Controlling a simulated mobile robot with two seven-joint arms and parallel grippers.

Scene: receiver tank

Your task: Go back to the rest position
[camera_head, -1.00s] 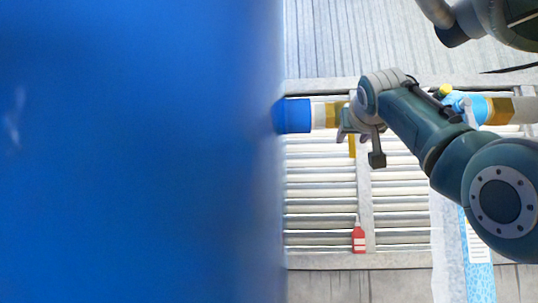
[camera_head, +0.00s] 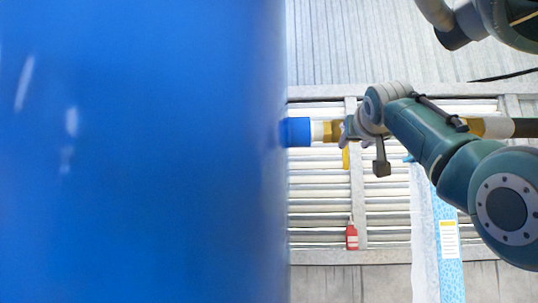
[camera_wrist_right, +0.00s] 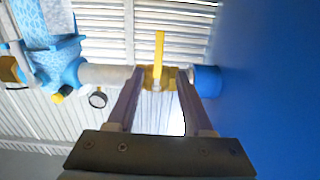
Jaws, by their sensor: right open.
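My right gripper (camera_head: 343,134) is at the yellow valve (camera_head: 330,132) on the pipe beside the large blue tank. In the right wrist view its two fingers (camera_wrist_right: 158,78) are apart, with the yellow valve body and its upright yellow lever (camera_wrist_right: 159,50) showing between the tips. I cannot tell whether the fingers touch the valve. The yellow lever also shows below the pipe in the head view (camera_head: 346,158). My left gripper is not in view.
The blue tank (camera_head: 140,150) fills the left half of the head view. A blue pipe collar (camera_head: 298,132) joins it. A light-blue fitting (camera_wrist_right: 55,60) and a round gauge (camera_wrist_right: 97,98) are near my right gripper.

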